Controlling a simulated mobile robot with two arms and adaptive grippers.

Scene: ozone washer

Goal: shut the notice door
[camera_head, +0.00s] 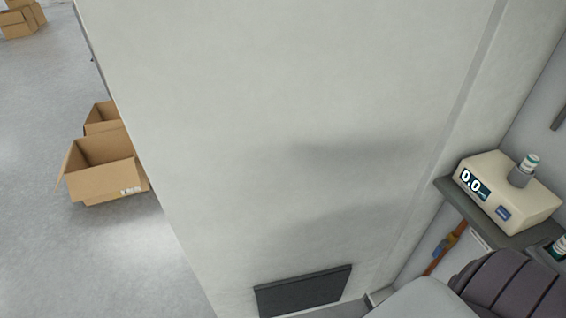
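No notice door can be made out for sure. A large pale upright panel (290,110) fills the middle of the head view; I cannot tell whether it is a wall or a door. A dark flat rectangle (303,291) sits low on it, near the bottom edge of the picture. Neither of my grippers shows. Pale and dark ribbed rounded parts at the lower right look like part of my own arm, and they hide what is behind them.
A cream meter (508,192) reading 0.0, with a small bottle (528,163) on top, stands on a grey wall shelf (456,200) at right. Open cardboard boxes (104,170) lie on the floor at left, and more boxes (20,18) stand farther back. Grey floor (40,260) is clear at lower left.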

